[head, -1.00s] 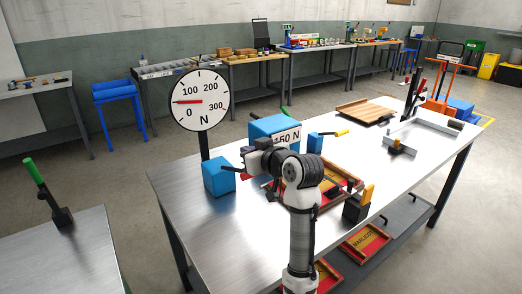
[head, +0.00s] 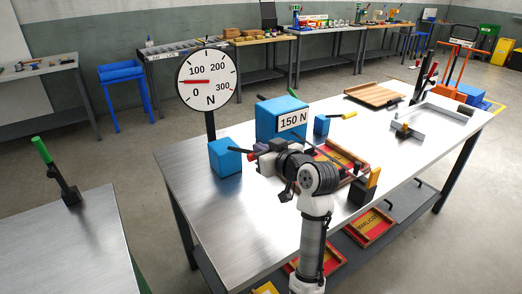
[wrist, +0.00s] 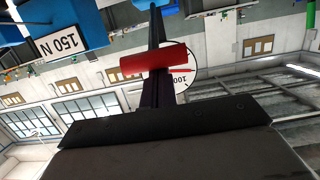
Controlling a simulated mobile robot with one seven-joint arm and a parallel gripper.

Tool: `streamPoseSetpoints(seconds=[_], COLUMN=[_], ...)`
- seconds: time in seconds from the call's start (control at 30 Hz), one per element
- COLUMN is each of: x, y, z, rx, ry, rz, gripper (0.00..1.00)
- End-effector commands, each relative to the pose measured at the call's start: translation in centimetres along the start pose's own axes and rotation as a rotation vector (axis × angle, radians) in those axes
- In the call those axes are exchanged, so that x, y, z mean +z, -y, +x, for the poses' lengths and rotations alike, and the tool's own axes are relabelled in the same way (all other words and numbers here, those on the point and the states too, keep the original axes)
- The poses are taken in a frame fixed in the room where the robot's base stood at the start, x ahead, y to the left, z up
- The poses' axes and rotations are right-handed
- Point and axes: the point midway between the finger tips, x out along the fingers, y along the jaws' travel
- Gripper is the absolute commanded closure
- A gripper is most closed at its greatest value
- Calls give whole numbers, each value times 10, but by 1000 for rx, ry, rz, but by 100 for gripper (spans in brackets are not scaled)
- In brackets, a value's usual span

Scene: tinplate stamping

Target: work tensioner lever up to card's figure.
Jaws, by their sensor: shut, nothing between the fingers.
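The round white dial (head: 208,81) stands on a post at the table's left end; its red needle points left, about halfway between 0 and 100 N. The card (head: 293,121) on the large blue block reads 150 N. The tensioner lever, with a red grip (head: 252,156) and dark rod, comes from the small blue block (head: 225,157). My gripper (head: 264,152) is shut beside the red grip, with nothing held. In the wrist view the red grip (wrist: 153,61) lies across the dark fingers (wrist: 158,92); I cannot tell whether they touch.
Another blue block (head: 321,125) with a yellow-gripped lever stands behind right. Red trays (head: 343,156), a black block with a yellow handle (head: 366,188) and a wooden board (head: 375,95) are on the table. A green-handled lever (head: 42,150) stands on the left table. The table's front left is clear.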

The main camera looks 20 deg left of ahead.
Motion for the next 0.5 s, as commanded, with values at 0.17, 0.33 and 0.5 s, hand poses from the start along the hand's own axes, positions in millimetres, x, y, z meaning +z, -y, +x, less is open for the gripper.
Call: streamPoseSetpoints(seconds=[0.17, 0.33, 0.5], x=[27, 42, 55], y=[0, 0, 0], z=[-2, -4, -6], rx=[0, 0, 0], ry=[-68, -131, -193], rz=[2, 1, 1], gripper=[100, 100, 100])
